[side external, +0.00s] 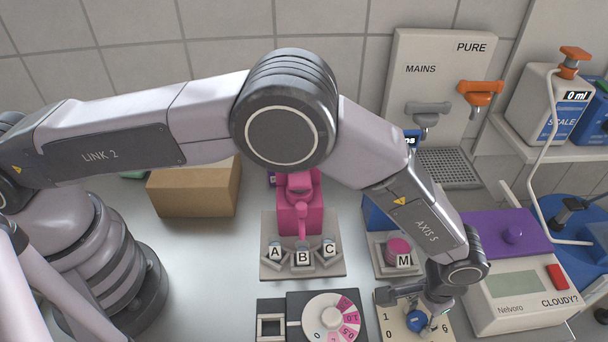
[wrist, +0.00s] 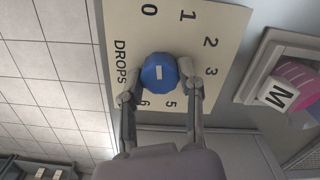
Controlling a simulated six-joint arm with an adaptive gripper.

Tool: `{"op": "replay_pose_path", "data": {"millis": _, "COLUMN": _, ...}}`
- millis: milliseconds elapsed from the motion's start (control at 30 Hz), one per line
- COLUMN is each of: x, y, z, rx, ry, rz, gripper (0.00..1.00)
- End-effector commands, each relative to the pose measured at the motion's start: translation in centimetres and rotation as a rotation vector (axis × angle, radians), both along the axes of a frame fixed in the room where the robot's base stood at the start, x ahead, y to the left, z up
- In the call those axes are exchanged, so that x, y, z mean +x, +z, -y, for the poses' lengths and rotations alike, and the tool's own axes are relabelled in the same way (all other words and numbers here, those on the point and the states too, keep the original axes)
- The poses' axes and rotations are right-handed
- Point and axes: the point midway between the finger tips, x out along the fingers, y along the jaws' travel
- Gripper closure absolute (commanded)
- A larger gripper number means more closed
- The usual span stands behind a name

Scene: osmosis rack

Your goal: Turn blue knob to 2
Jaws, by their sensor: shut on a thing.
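The blue knob (side external: 416,321) sits on a cream dial plate (side external: 386,300) at the lower right of the side view. In the wrist view the knob (wrist: 160,66) is faceted, with a short white mark on its top; I cannot tell which number the mark points to. The plate (wrist: 125,25) reads DROPS, with 0, 1, 2, 3, 5 and 6 visible around the knob; 4 is not visible. My gripper (wrist: 158,88) is shut on the knob, one finger on each side. In the side view my gripper (side external: 428,308) partly covers the plate.
A white dial (side external: 322,312) with pink sectors lies left of the plate. A stand with the M block (side external: 403,261) is behind it, and the CLOUDY? meter (side external: 510,298) is close on the right. The A, B, C rack (side external: 271,266) stands farther left.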

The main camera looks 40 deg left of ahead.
Motion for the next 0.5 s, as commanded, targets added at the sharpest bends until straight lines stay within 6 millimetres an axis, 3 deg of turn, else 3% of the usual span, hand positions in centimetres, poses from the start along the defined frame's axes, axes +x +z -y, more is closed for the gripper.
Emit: {"op": "replay_pose_path", "data": {"millis": 500, "x": 0.0, "y": -0.01, "z": 0.0, "rx": 0.001, "ry": -0.449, "rz": -0.001, "gripper": 1.0}}
